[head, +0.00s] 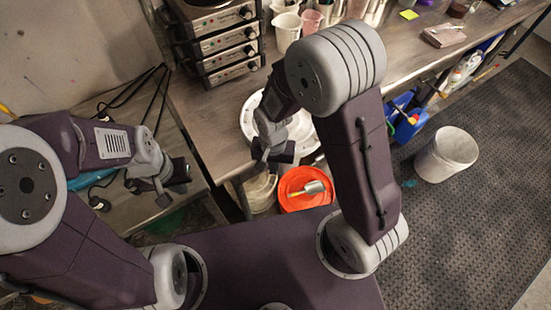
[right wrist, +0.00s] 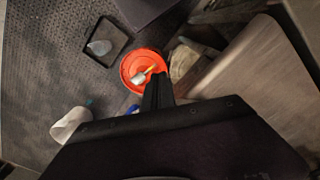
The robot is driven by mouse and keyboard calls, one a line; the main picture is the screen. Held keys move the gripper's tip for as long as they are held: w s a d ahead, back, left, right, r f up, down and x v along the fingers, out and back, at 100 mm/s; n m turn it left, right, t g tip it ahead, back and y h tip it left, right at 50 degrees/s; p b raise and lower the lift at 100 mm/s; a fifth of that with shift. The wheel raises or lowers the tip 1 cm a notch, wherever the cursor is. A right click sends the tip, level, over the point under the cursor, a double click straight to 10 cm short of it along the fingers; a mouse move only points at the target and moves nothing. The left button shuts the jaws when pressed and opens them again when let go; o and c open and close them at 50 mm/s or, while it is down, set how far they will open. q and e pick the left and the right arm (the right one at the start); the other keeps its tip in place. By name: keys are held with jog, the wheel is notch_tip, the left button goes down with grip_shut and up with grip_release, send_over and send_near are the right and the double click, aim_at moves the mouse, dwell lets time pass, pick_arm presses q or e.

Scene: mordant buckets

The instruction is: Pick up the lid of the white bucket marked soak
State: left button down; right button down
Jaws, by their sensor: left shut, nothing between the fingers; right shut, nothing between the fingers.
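No soak marking is readable on any bucket. A white bucket (head: 447,157) stands on the floor mat at right; it also shows in the right wrist view (right wrist: 68,126). A second pale bucket (head: 261,191) is partly hidden below the bench edge. A white round rim or lid (head: 247,117) lies on the bench, partly covered by my right arm; I cannot tell which. An orange round lid or bucket top (head: 292,183) is on the floor side, with a yellow-and-grey tool on it. My right gripper (head: 273,157) is shut and empty above the bench edge. My left gripper (head: 176,195) is shut and empty at left.
Stacked grey units with knobs (head: 226,45) stand on the bench (head: 207,115), with white and pink cups behind. Blue containers (head: 405,125) sit beneath the bench. A black tray (right wrist: 101,58) lies on the mat. The mat around the white bucket is mostly clear.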

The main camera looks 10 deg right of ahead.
jog(key=shift+w+d+f+p, duration=0.15)
jog(key=shift+w+d+f, duration=0.15)
jog(key=shift+w, duration=0.35)
jog(key=shift+w+d+f+p, duration=0.2)
jog(key=shift+w+f, duration=0.15)
jog(key=shift+w, duration=0.25)
jog(key=shift+w+d+f+p, duration=0.2)
jog(key=shift+w+f, duration=0.1)
jog(key=shift+w, duration=0.35)
